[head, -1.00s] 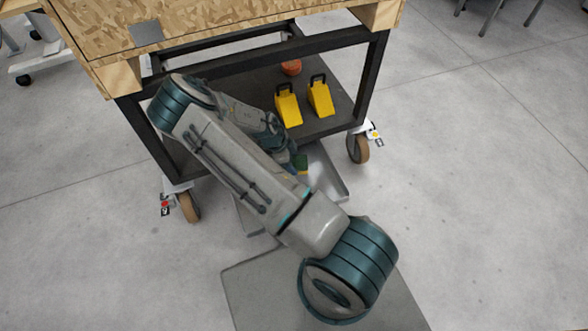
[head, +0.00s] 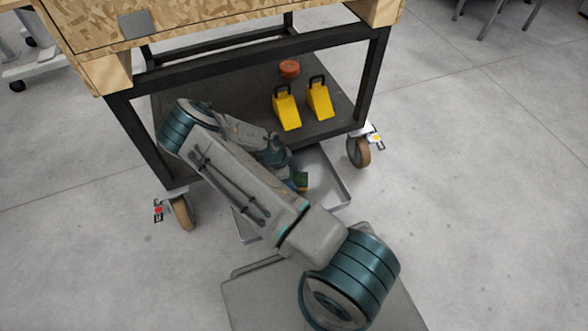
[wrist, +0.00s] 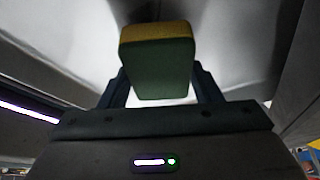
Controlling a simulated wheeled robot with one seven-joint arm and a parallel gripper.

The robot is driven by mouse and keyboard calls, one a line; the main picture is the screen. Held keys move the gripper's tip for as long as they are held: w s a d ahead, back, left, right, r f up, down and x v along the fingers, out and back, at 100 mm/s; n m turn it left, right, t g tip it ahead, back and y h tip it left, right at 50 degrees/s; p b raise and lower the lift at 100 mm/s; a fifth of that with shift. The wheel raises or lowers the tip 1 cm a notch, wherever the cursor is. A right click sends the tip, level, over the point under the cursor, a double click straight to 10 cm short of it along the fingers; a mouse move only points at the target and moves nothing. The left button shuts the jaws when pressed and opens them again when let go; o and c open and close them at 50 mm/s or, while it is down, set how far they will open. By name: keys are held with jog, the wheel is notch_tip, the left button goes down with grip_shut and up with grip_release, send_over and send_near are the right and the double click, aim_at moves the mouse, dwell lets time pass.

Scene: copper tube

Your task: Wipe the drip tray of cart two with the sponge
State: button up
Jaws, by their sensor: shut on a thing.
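The drip tray (head: 333,184) is a shallow grey metal tray on the floor, partly under the front of the cart (head: 250,60). My arm hides its left and middle parts in the head view. My gripper (wrist: 157,85) is shut on the sponge (wrist: 157,65), which is green with a yellow layer. The sponge also shows as a small green patch (head: 301,180) over the tray in the head view. In the wrist view the pale tray surface (wrist: 225,30) lies behind the sponge. I cannot tell whether the sponge touches it.
Two yellow wedge-shaped things (head: 287,108) with black handles and an orange round thing (head: 290,68) sit on the cart's lower shelf (head: 240,85). The cart's dark frame and caster wheels (head: 359,152) stand close around the arm. The floor to the right is clear.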

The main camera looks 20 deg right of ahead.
jog(key=shift+f, duration=0.75)
jog(key=shift+a+f+p, duration=0.1)
jog(key=shift+a+p, duration=0.2)
jog(key=shift+a, duration=3.8)
jog(key=shift+d, duration=3.45)
jog(key=shift+d+b, duration=0.3)
jog(key=shift+d, duration=0.45)
jog(key=shift+a+r+p, duration=0.1)
jog(key=shift+r+p, duration=2.25)
jog(key=shift+r, duration=1.65)
